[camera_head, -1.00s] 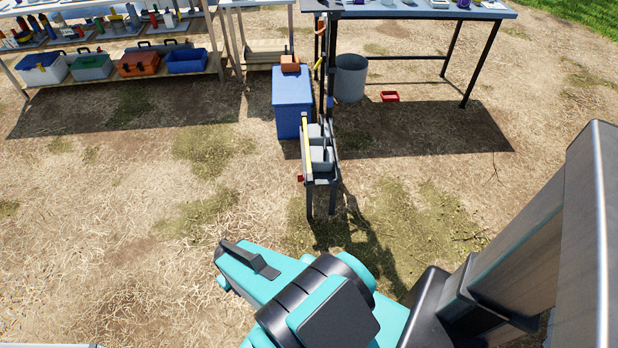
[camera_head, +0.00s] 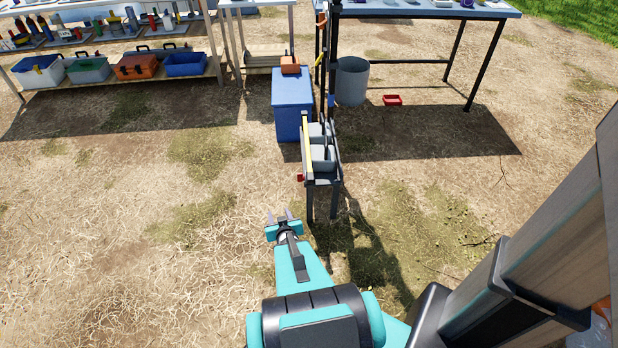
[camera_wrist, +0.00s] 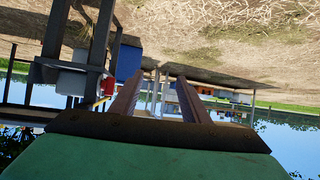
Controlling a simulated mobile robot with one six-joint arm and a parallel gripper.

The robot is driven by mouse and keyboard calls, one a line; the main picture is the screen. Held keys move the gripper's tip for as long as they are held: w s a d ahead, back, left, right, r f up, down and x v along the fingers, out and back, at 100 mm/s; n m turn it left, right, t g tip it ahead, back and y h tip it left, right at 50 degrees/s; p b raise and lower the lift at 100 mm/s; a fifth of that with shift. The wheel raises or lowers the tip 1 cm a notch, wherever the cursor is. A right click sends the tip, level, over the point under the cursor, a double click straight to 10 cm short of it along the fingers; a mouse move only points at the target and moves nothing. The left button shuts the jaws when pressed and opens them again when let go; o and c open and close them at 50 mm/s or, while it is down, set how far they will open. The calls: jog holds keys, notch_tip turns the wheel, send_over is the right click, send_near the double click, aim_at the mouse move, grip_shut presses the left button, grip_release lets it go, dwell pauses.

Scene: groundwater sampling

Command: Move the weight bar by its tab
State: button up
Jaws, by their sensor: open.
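I cannot surely pick out the weight bar or its tab. A narrow dark stand (camera_head: 322,180) stands ahead of my arm, with grey bins (camera_head: 322,157), a yellow strip (camera_head: 306,150) along its left side and a small red piece (camera_head: 300,177) at its near left corner. My gripper (camera_head: 281,214) is open and empty, in front of and left of the stand, apart from it. In the wrist view, which is upside down, my gripper's two fingers (camera_wrist: 160,78) are spread with nothing between them. The stand (camera_wrist: 75,72) and the red piece (camera_wrist: 108,86) show left of them.
A blue cooler (camera_head: 292,105) with an orange item (camera_head: 290,65) on top stands behind the stand. Shelves with toolboxes (camera_head: 140,65) are back left. Ground on the left is clear.

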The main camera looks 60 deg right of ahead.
aim_at(310, 173)
jog(key=s+d+r+m+t+h+b, duration=0.1)
jog(key=s+d+r+h+b, duration=0.3)
jog(key=s+d, duration=0.5)
notch_tip(310, 173, up, 3)
jog(key=shift+d+f+m+t+h, duration=0.25)
jog(key=shift+d+m+h, duration=0.3)
jog(key=shift+h, duration=0.55)
jog(key=shift+w, duration=0.1)
jog(key=b+x, duration=0.6)
jog(key=shift+f, duration=0.15)
jog(key=b+x, duration=0.7)
jog(key=b, duration=0.2)
jog(key=shift+w+d, duration=0.1)
jog(key=shift+d, duration=0.05)
jog(key=shift+d+r, duration=0.1)
jog(key=shift+r, duration=0.1)
